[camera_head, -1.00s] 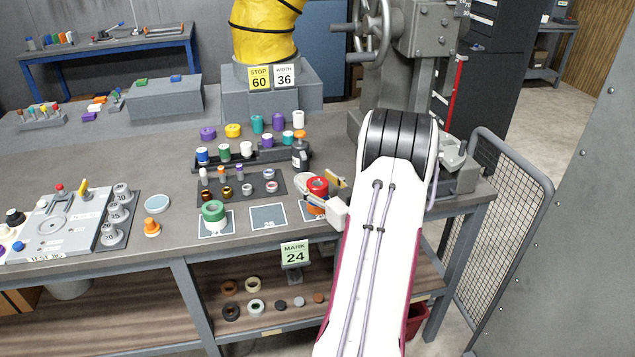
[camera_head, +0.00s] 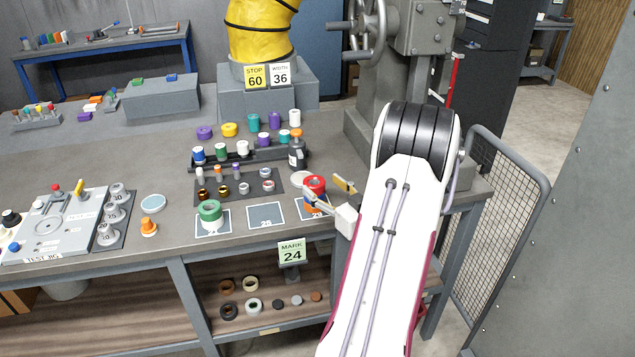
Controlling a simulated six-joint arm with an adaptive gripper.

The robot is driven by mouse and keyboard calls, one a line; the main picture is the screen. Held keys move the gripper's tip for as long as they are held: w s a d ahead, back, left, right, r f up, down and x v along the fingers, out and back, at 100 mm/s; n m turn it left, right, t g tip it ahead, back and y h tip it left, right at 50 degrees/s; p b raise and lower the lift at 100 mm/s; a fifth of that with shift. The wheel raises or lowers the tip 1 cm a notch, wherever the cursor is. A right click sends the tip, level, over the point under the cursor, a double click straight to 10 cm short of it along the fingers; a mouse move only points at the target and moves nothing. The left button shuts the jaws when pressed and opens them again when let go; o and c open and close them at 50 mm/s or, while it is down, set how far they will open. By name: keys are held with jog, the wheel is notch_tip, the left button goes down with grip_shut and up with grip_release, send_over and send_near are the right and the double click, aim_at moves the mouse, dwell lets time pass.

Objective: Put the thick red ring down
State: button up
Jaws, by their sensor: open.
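The thick red ring (camera_head: 314,182) sits at the right-hand square pad (camera_head: 327,214), on top of an orange piece (camera_head: 319,206) with a bit of blue beside it. My gripper (camera_head: 323,188) is open around the right side of the red ring, with a grey finger in front and a yellow-tipped finger behind right. The yellow-tipped finger stands apart from the ring. The front finger hides part of the stack, and I cannot tell whether it touches. A green ring (camera_head: 210,210) lies on the left pad (camera_head: 205,229). The middle pad (camera_head: 266,217) is empty.
A dark tray of small rings (camera_head: 238,187) and a rack of spools (camera_head: 243,150) lie behind the pads. The MARK 24 sign (camera_head: 292,251) hangs at the front edge.

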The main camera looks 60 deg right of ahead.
aim_at(317, 191)
jog(key=v, duration=0.6)
jog(key=shift+s+a, duration=0.25)
jog(key=shift+s, duration=0.1)
jog(key=shift+w+r, duration=0.1)
dwell(0.5)
jog(key=w+a+r+n+g, duration=0.1)
jog(key=w+a+r+g, duration=0.1)
jog(key=w, duration=0.3)
jog(key=w+a+r+n+g, duration=0.1)
jog(key=w+a+r, duration=0.2)
jog(key=w, duration=0.3)
jog(key=w+a+r+g+y, duration=0.1)
jog(key=w+a+r+g, duration=0.15)
jog(key=a, duration=0.35)
jog(key=w+a+r+g, duration=0.1)
jog(key=a+r, duration=0.2)
jog(key=a, duration=0.4)
jog(key=s+a+n+g+y, duration=0.1)
jog(key=s+a, duration=0.4)
jog(key=a, duration=0.5)
jog(key=s+a+n+g+y, duration=0.1)
jog(key=s+a+y, duration=0.2)
jog(key=s+a, duration=0.3)
jog(key=s+a+n+g+y, duration=0.1)
jog(key=s+a, duration=0.5)
jog(key=a, duration=0.9)
jog(key=shift+r+y, duration=0.2)
jog(key=shift+y, duration=0.6)
